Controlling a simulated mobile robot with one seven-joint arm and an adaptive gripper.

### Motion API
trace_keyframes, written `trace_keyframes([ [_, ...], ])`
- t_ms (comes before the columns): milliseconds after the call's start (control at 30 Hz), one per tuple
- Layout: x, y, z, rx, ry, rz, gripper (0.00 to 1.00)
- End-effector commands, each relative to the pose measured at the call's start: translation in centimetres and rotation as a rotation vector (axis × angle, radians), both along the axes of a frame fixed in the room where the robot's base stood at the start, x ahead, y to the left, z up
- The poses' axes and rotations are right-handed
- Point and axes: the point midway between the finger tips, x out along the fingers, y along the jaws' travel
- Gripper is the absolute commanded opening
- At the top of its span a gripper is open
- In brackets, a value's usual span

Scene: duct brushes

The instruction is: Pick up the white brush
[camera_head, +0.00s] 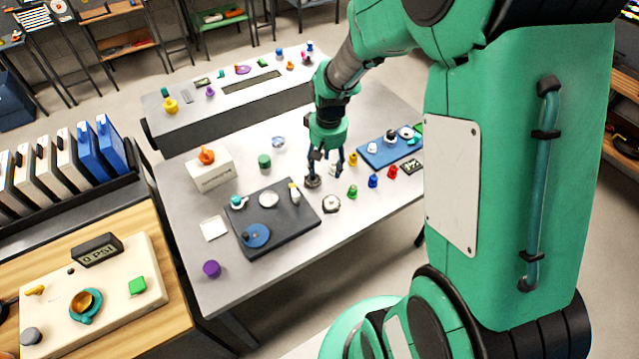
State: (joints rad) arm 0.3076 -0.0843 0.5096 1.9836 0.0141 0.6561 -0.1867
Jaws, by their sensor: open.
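A small white piece (332,170), which looks like the white brush, stands on the light grey table (215,285) right by my gripper's fingers. My gripper (326,168) points down over the table with its fingers apart. The fingers partly overlap the white piece in this view. I cannot tell whether they are around it or only in front of it, or whether they touch it. A dark grey round piece (313,182) sits just below the left finger.
Green (352,191), blue (373,181) and red (393,172) pieces stand close on the right, with a white round item (331,204) in front. A dark tray (290,230) lies left, a blue tray (375,157) right. A white box (208,176) stands back left.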

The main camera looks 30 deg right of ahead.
Motion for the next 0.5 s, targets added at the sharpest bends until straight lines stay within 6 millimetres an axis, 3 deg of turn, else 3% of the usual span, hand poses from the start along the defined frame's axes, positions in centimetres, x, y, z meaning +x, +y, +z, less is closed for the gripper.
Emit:
trace_keyframes([
  [33, 0.1, -0.8, -1.8, 0.006, 0.019, -0.008, 0.56],
  [200, 0.4, -2.6, -6.0, 0.019, 0.056, -0.020, 0.56],
  [333, 0.3, -3.2, -7.8, 0.024, 0.070, -0.024, 0.56],
  [500, 0.3, -3.4, -8.3, 0.026, 0.074, -0.025, 0.56],
])
